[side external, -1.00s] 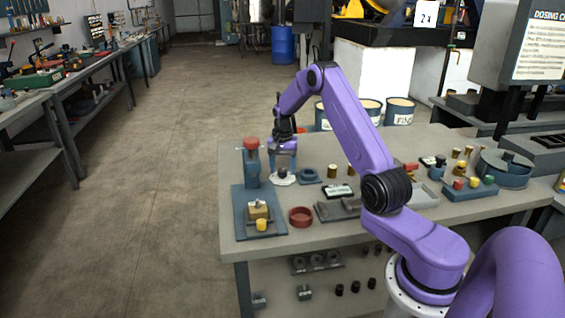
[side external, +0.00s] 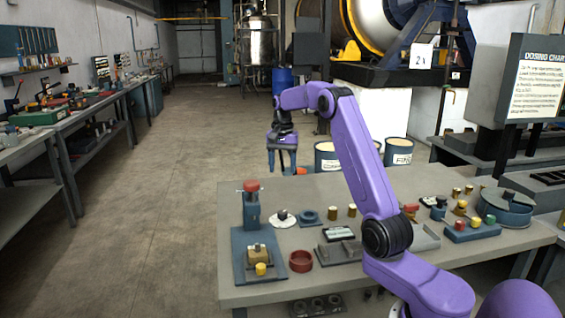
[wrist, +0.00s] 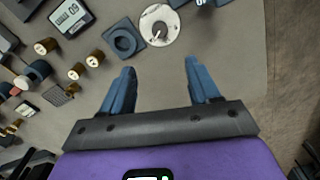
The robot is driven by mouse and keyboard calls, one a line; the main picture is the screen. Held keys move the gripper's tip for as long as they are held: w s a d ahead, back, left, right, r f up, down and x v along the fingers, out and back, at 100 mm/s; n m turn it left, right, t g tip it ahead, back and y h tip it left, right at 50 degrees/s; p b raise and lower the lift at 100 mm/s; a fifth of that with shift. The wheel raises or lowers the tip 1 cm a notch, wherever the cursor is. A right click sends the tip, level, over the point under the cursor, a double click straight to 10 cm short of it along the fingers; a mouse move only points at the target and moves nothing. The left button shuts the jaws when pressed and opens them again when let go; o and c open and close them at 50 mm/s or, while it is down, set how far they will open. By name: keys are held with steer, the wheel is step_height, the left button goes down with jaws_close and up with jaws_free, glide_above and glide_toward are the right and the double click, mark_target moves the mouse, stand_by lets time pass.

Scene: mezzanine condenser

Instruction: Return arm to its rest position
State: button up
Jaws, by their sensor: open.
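My gripper (side external: 282,160) hangs above the far edge of the grey workbench (side external: 345,190) in the side external view, fingers pointing down. In the wrist view my gripper (wrist: 155,85) shows two blue fingers wide apart with nothing between them. Bare bench top lies below them. A round white disc with a dark knob (wrist: 159,25) is beyond the fingertips in the wrist view, apart from them. It also shows on the bench in the side external view (side external: 283,219). My arm is raised and bent over the bench.
A blue press with a red top (side external: 251,205), a red ring (side external: 301,261) and a blue ring (side external: 309,216) stand on the bench. Brass cylinders (side external: 351,210) and a blue pot (side external: 506,207) are to the right. Buckets (side external: 398,151) stand behind. Open floor lies left.

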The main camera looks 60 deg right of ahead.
steer(key=shift+r, duration=0.5)
steer(key=shift+a, duration=0.1)
steer(key=s+a+n+h, duration=0.1)
steer(key=s+a+n, duration=0.4)
steer(key=a, duration=0.4)
steer(key=s+a+n+t, duration=0.1)
steer(key=s+a+n, duration=0.35)
steer(key=a, duration=0.45)
steer(key=s+a+n+h, duration=0.1)
steer(key=s+a+n, duration=0.4)
steer(key=a, duration=0.4)
steer(key=s+a+f+n, duration=0.1)
steer(key=s+a+n, duration=0.1)
steer(key=s, duration=0.5)
steer(key=s+a+f+n+y, duration=0.1)
steer(key=s+a+n, duration=0.1)
steer(key=s+n, duration=0.3)
steer(key=s+a+f+n+y, duration=0.1)
steer(key=s+n, duration=0.3)
steer(key=s, duration=0.5)
steer(key=shift+s+a+f+g, duration=0.2)
steer(key=shift+s+a+g, duration=0.1)
steer(key=shift+a+g, duration=0.15)
